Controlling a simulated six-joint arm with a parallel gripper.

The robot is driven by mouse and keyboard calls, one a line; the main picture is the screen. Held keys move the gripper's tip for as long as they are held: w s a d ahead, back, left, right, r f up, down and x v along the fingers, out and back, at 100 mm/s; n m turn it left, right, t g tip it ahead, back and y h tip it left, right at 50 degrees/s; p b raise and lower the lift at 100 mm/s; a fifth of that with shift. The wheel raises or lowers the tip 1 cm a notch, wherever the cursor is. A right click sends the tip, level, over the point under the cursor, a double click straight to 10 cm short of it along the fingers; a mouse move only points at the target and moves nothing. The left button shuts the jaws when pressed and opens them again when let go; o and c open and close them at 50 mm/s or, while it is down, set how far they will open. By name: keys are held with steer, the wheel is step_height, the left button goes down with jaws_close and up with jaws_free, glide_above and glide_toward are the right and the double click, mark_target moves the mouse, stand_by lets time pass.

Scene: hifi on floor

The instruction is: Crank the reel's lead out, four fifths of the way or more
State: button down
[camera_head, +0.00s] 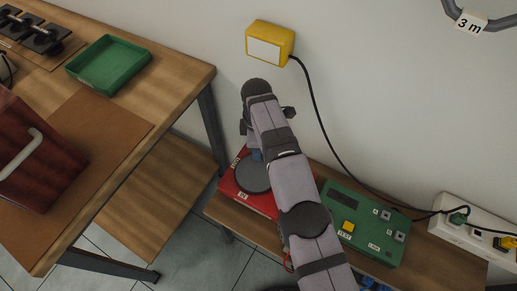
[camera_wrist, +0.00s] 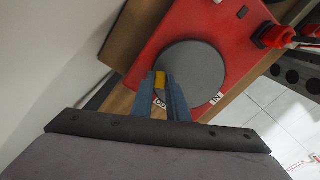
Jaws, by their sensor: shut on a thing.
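The reel is a red box with a round dark grey disc (camera_head: 253,178) on its face, and the box (camera_head: 263,206) sits on the low wooden bench. In the wrist view the red box (camera_wrist: 202,24) and disc (camera_wrist: 193,72) lie just beyond my gripper (camera_wrist: 163,84). Its blue fingers are shut on a small yellow piece (camera_wrist: 160,80) at the disc's edge, which looks like the crank knob. An "IN" label (camera_wrist: 216,98) shows beside the disc, and another label is partly hidden by the fingers. A red plug-like end (camera_wrist: 275,37) with red lead stands at the box's corner.
A green box (camera_head: 363,221) with a yellow button and knobs is right of the reel, partly behind my arm. A white power strip (camera_head: 470,234) is further right. A yellow wall box (camera_head: 270,43) trails a black cable. A wooden table (camera_head: 182,69) stands left.

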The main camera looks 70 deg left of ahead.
steer(key=shift+s, duration=0.1)
stand_by(0.4)
steer(key=c, duration=1.7)
jaws_free()
steer(key=shift+r, duration=0.1)
steer(key=shift+r+p, duration=2.3)
steer(key=shift+r, duration=1.35)
steer(key=shift+f, duration=0.1)
